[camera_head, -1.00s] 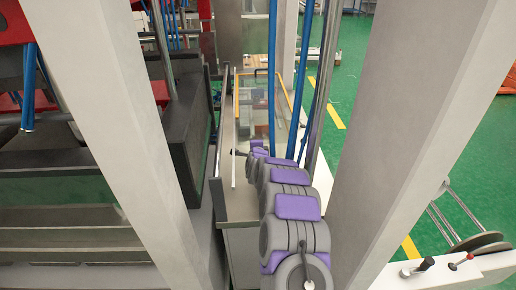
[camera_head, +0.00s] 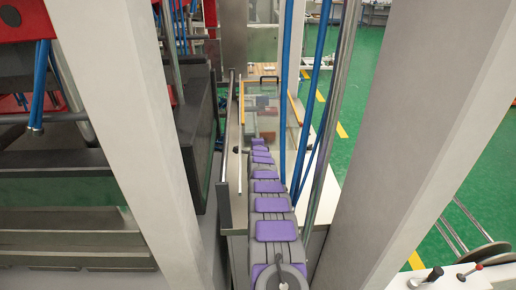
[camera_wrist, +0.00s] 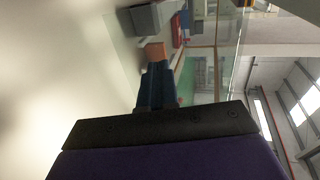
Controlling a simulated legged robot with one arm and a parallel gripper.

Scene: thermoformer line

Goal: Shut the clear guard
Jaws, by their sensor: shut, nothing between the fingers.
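The clear guard (camera_head: 262,101) is a see-through panel with orange edging, in the upper middle of the head view beyond my arm. A dark handle shows at its top edge. How far it stands open I cannot tell. Contact with the guard cannot be told.
Two pale posts (camera_head: 120,130) (camera_head: 425,130) stand close on both sides of my arm. Blue hoses (camera_head: 312,95) and a metal pole (camera_head: 333,120) rise just right of it. Dark machine parts (camera_head: 70,210) fill the left. Green floor (camera_head: 480,140) lies open at right.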

